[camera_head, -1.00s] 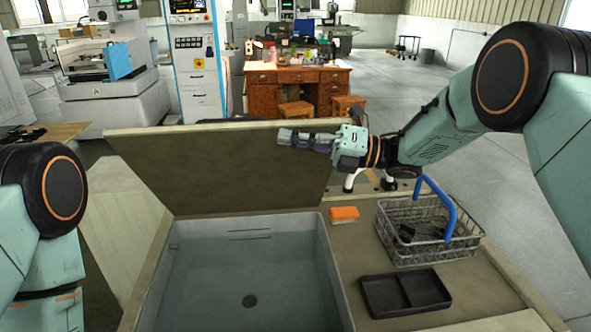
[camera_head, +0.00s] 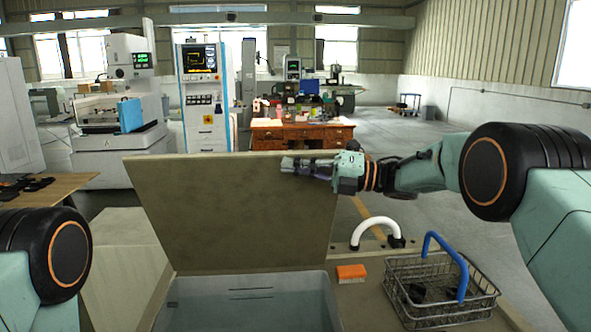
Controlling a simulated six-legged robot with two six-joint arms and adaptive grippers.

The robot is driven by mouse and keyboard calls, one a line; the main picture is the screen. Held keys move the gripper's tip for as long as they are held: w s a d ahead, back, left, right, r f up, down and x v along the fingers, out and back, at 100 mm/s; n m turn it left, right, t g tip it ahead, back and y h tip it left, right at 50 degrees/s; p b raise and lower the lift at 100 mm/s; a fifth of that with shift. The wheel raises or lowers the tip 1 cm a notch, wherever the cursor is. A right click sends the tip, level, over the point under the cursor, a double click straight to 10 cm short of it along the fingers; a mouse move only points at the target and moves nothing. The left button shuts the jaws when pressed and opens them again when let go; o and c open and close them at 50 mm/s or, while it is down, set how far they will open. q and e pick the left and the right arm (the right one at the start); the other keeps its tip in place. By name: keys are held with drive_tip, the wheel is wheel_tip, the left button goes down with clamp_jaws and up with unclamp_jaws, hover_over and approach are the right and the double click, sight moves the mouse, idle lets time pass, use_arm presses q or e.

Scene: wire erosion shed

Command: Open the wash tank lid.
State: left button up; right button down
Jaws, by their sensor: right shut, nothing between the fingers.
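The wash tank lid (camera_head: 235,215) is a flat olive-brown panel standing raised, nearly upright, at the back of the tank opening. The grey wash tank (camera_head: 245,305) below it is uncovered, with its front part cut off by the picture edge. My right gripper (camera_head: 290,163) is shut and empty, with its fingers pointing left at the lid's top edge near the right corner. It looks close to or against the lid; I cannot tell whether it touches. My left arm shows at the lower left, but its gripper is not in view.
An orange sponge (camera_head: 351,273) and a wire basket (camera_head: 437,290) with a blue handle are on the counter right of the tank. A white curved handle (camera_head: 377,231) stands behind them. A wooden desk (camera_head: 300,135) and machines stand farther back.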

idle(0.3)
use_arm(q)
drive_tip(key=shift+c, duration=1.3)
drive_tip(key=c, duration=0.5)
drive_tip(key=shift+s, duration=0.15)
clamp_jaws()
use_arm(e)
drive_tip(key=v, duration=1.2)
